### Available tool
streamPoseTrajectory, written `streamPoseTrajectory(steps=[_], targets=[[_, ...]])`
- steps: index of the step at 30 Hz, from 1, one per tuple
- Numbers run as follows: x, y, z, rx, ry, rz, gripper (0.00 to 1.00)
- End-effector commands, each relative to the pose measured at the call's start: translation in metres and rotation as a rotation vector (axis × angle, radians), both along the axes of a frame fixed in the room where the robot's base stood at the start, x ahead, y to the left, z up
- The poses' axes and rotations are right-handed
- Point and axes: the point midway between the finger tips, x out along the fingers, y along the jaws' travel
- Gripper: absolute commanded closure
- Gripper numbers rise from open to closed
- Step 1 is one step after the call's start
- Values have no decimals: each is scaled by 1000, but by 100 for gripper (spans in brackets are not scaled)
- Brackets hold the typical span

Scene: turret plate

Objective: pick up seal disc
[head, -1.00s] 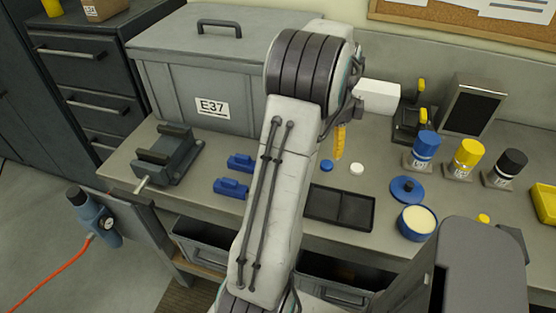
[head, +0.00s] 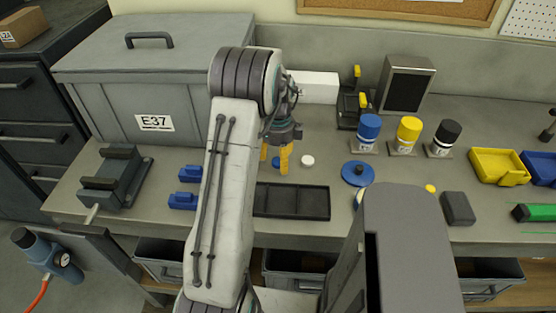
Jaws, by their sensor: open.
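My gripper (head: 273,163) points down over the bench, its two yellow fingers apart with nothing held between them. A small blue disc (head: 276,161) shows between the fingers, partly hidden by them; I cannot tell how far above it the fingertips are. A small white disc (head: 307,160) lies flat on the bench just right of the fingers. Which of these two is the seal disc cannot be told from the picture.
A black divided tray (head: 291,202) lies in front of the discs. A blue lid (head: 357,174) is to the right, with blue, yellow and black capped bottles (head: 409,135) behind. Blue blocks (head: 187,187) and a dark vise (head: 114,178) are left. A grey E37 case (head: 105,105) stands behind.

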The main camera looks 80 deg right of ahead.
Motion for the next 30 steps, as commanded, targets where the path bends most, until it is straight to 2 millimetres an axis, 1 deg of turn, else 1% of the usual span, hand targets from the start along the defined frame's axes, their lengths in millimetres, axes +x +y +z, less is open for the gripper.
streamPoseTrajectory(steps=[4,12,27,28,30], targets=[[0,0,-6,-1,1,1,35],[0,0,-6,-1,0,1,36],[0,0,-6,-1,0,1,80],[0,0,-6,-1,0,1,83],[0,0,-6,-1,0,1,83]])
